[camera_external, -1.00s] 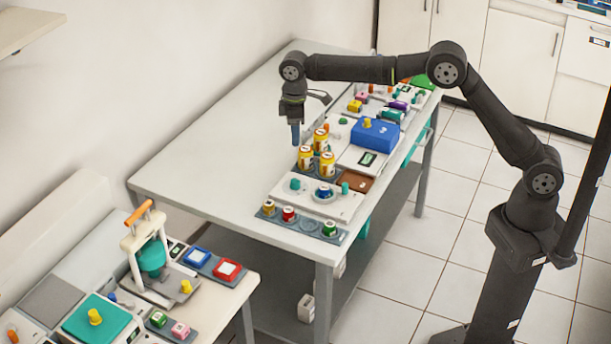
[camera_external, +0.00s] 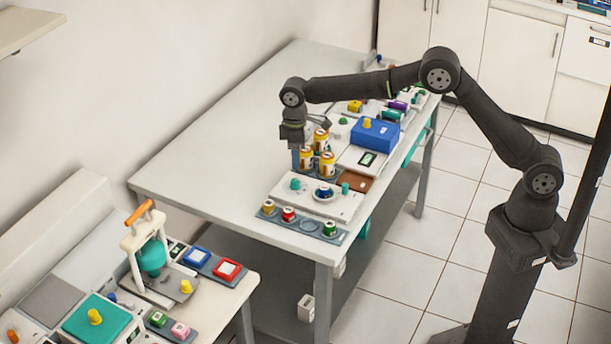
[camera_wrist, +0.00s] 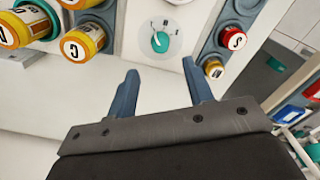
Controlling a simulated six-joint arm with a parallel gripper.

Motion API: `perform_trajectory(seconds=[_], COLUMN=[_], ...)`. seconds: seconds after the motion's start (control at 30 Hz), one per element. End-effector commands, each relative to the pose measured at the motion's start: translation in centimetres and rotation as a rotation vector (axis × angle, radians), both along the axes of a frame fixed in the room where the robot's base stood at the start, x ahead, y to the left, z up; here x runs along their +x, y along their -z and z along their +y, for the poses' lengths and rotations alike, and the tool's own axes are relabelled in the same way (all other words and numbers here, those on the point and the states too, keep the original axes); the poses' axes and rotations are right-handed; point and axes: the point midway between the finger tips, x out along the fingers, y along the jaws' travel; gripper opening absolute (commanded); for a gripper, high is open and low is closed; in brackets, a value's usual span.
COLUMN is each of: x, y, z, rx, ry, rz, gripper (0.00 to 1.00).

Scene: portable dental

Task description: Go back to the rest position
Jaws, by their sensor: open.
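My gripper (camera_external: 296,158) is over the long white table (camera_external: 220,155), just left of a group of yellow canisters (camera_external: 306,158). In the wrist view my gripper (camera_wrist: 160,92) shows two blue fingers spread apart with nothing between them. The yellow canisters also show at the upper left of the wrist view (camera_wrist: 82,44), beside the left finger and apart from it. A white panel with a teal knob (camera_wrist: 160,41) lies beyond the fingertips. Whether the fingertips touch the tabletop cannot be told.
A blue box (camera_external: 374,135) stands right of the canisters. A grey rack with small coloured jars (camera_external: 330,229) lies at the table's front edge. A lower bench holds a white press with an orange handle (camera_external: 138,213). The table's left half is clear.

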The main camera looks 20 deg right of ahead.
Motion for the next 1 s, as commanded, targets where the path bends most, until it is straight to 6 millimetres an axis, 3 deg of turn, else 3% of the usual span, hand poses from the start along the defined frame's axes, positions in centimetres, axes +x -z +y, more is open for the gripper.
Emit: perform_trajectory(seconds=[0.2, 0.43, 0.63, 1.0], x=[0.0, 0.0, 0.0, 0.0], y=[4.5, 7.8, 8.9, 8.9], z=[-0.1, 0.0, 0.0, 0.0], rx=[-0.002, -0.001, 0.000, 0.001], ry=[0.000, 0.000, 0.000, 0.003], rz=[0.001, 0.000, 0.000, 0.000], gripper=[0.47, 0.47, 0.47, 0.47])
